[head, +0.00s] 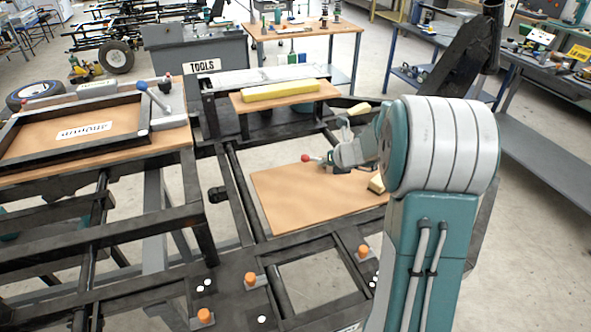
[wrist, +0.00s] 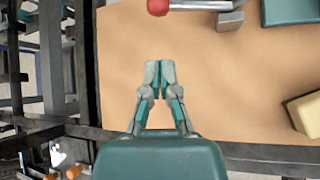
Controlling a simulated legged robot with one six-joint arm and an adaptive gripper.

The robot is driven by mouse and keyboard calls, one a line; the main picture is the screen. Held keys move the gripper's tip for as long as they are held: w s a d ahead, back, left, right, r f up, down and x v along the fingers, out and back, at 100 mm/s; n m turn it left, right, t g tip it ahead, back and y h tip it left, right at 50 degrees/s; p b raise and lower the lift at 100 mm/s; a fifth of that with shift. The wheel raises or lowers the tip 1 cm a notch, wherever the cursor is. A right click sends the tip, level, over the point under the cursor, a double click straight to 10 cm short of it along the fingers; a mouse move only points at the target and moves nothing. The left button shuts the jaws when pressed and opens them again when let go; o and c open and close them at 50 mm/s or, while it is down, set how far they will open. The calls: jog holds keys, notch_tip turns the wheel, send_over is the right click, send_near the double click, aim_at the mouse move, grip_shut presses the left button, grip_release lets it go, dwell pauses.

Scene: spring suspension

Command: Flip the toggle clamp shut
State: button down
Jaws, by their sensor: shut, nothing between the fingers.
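The toggle clamp shows a red ball on its handle (head: 305,158) in the head view, near the far side of a tan board (head: 285,205). In the wrist view, the red ball (wrist: 158,6) is cut by the top edge, and a grey bar runs right from it to a metal part (wrist: 230,18). Most of the clamp is out of that frame. My gripper (wrist: 160,65) is shut and empty over the board, its tips on the near side of the red ball, with a gap in the picture. In the head view, my arm hides the board's right end.
A pale yellow block (wrist: 305,112) lies on the board at right; it also shows in the head view (head: 376,185). A dark frame surrounds the board, with orange knobs (head: 250,280) in front. A raised shelf with a yellow bar (head: 280,90) stands behind. The board's left part is bare.

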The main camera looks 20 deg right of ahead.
jog(key=x, duration=0.8)
jog(key=shift+w+a+f, duration=0.1)
jog(key=shift+w+a, duration=0.05)
jog(key=shift+w+f, duration=0.5)
jog(key=shift+w, duration=0.05)
jog(key=shift+a, duration=0.1)
jog(key=shift+a, duration=0.1)
jog(key=shift+d+r+y, duration=0.2)
jog(key=shift+r+y, duration=0.15)
jog(key=shift+y, duration=0.05)
